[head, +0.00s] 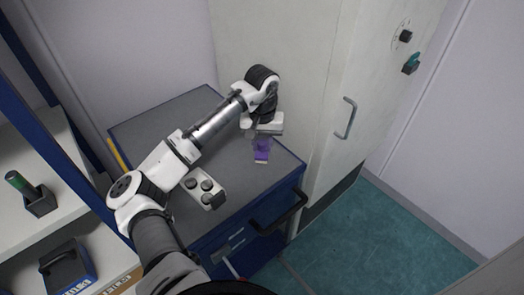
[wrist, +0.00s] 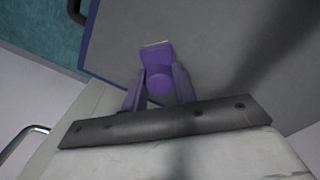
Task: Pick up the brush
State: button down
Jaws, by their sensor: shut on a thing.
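The brush is a small purple piece with a pale end edge, and it shows in the head view (head: 262,152) over the right part of the grey worktop (head: 235,195). In the wrist view the brush (wrist: 157,54) lies between the two finger pads, with a round purple part between them. My gripper (head: 260,143) points down at it and is shut on it; it also shows in the wrist view (wrist: 160,84). Whether the brush touches the worktop or is just above it, I cannot tell.
A pale block with dark round knobs (head: 204,188) sits on the worktop, left of my gripper. A tall white cabinet (head: 290,60) with a handle (head: 345,118) stands close behind and right. A shelf at left holds a green-topped item (head: 20,182). Floor at right is clear.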

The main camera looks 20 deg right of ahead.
aim_at(262, 142)
jog(key=shift+r, duration=0.1)
notch_tip(262, 142, up, 20)
jog(key=b, duration=0.1)
jog(key=shift+b, duration=0.3)
dwell(0.3)
